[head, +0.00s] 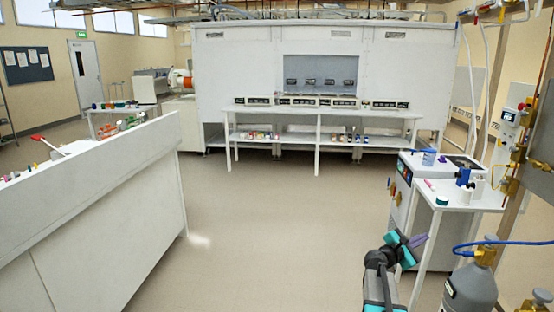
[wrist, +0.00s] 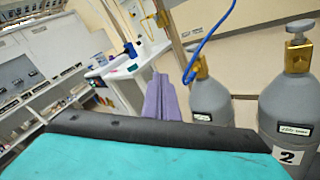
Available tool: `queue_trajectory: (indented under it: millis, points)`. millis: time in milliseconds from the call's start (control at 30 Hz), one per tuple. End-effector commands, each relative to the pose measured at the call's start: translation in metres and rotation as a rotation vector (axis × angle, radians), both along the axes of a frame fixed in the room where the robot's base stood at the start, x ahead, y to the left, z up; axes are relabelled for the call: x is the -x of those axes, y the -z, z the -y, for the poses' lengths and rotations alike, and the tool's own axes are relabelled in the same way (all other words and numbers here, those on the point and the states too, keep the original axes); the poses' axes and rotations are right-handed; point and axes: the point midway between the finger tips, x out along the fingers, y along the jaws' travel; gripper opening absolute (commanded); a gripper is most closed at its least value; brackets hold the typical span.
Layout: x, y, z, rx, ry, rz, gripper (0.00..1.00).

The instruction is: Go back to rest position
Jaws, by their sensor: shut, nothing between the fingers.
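My gripper (head: 419,240) shows at the lower right of the head view, at the end of my dark and teal arm. Its purple fingers are together with nothing between them. In the wrist view the purple fingers (wrist: 161,97) also lie side by side, in front of the small white table. My gripper is in the air, apart from the things around it. In the head view it is just left of and in front of the white side table (head: 462,196).
Grey gas cylinders (head: 470,287) with brass valves and a blue hose stand at the lower right; two show in the wrist view (wrist: 294,115). A white counter (head: 110,215) runs along the left. A long white bench (head: 320,112) stands at the back. The middle floor is clear.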

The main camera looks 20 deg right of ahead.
Motion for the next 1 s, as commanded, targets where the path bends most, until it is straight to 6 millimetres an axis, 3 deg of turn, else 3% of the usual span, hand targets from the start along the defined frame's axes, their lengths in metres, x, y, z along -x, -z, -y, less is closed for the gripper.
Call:
queue_trajectory:
  millis: [33,233,500,767,1000]
  points:
    - [-0.006,0.021,-0.017,-0.034,-0.013,0.002,0.0]
    - [-0.02,0.099,-0.079,-0.172,-0.042,0.018,0.0]
    - [-0.016,0.202,-0.166,-0.367,-0.046,0.03,0.0]
    - [0.014,0.295,-0.252,-0.559,-0.004,0.028,0.0]
    - [0.065,0.372,-0.328,-0.732,0.085,0.019,0.0]
